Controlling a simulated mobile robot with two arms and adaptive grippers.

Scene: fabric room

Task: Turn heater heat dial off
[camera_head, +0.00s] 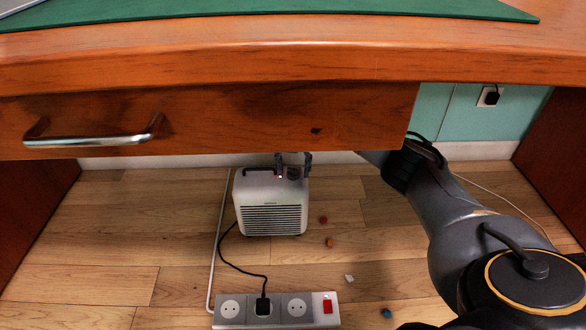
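A small white heater (270,212) with a dark front grille stands on the wooden floor under the desk. A dark dial (293,173) shows on the right part of its top, and a small red light glows to the left of the dial. My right gripper (293,166) reaches down to the heater's top. Its two fingers are apart, one to each side of the dial, and I cannot tell whether they touch it. The rest of this gripper is hidden behind the desk drawer. My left gripper is not in view.
The desk's drawer front (220,118) with a metal handle (95,140) overhangs the heater. A power strip (275,311) with a red switch lies in front, with a black cord plugged in. Small colored bits lie on the floor to the right.

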